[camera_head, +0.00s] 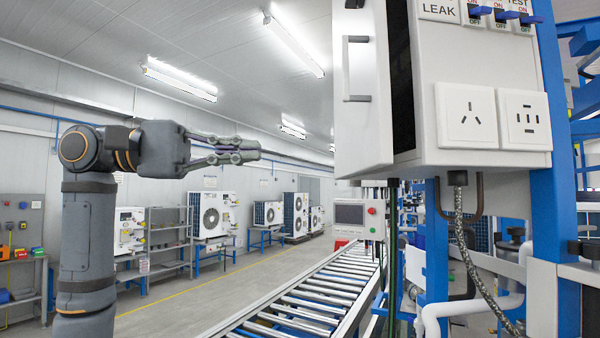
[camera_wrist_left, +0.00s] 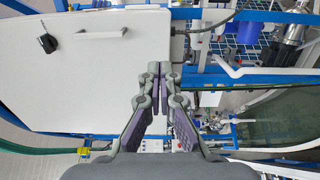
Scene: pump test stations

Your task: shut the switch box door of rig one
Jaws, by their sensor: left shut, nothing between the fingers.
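The switch box (camera_head: 480,90) hangs at the right of the head view, with sockets and blue switches on one face. Its white door (camera_head: 360,110) stands open, with a dark gap between door and box, and carries a bar handle (camera_head: 347,68). My left gripper (camera_head: 258,150) is shut and empty, pointing right, and shows left of the door, apart from it in the picture. In the left wrist view the shut fingertips (camera_wrist_left: 164,70) lie at the edge of a large white panel (camera_wrist_left: 90,80) with a handle and black knob, seemingly the door; contact cannot be told.
A roller conveyor (camera_head: 300,300) runs below and beyond the box. A blue post (camera_head: 555,120) stands at the right of the box, with a braided cable (camera_head: 465,240) hanging beneath. A small control panel (camera_head: 357,218) stands behind. The air between gripper and door looks clear.

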